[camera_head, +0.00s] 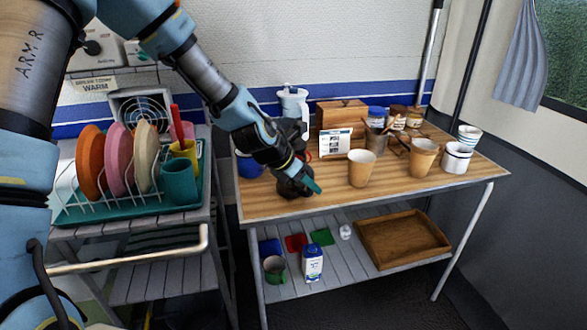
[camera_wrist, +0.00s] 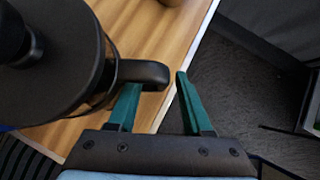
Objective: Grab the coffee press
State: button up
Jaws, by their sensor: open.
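The coffee press shows from above at the left of the wrist view, with a round black lid (camera_wrist: 62,68) and a plunger knob. Its black handle (camera_wrist: 145,72) points right, toward the space between my fingertips. My gripper (camera_wrist: 160,80) is open, with its teal fingers close to the handle. The left finger lies near or under the handle, and the right finger stands just past its end. I cannot tell whether they touch it. In the head view my gripper (camera_head: 312,186) is over the table's left part and hides much of the dark press.
The wooden table (camera_head: 400,195) also holds tan cups (camera_head: 361,168), a white-and-blue jug (camera_head: 293,103), a white card (camera_head: 335,143) and jars (camera_head: 376,115) behind. A dish rack with plates (camera_head: 90,160) stands left. The table's front edge is near my gripper.

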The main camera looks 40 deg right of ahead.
jog(key=shift+p+x, duration=0.3)
jog(key=shift+x, duration=1.45)
jog(key=shift+s+r, duration=0.1)
jog(key=shift+s, duration=0.1)
grip_shut()
jog(key=shift+d+r, duration=0.1)
jog(key=shift+d, duration=0.05)
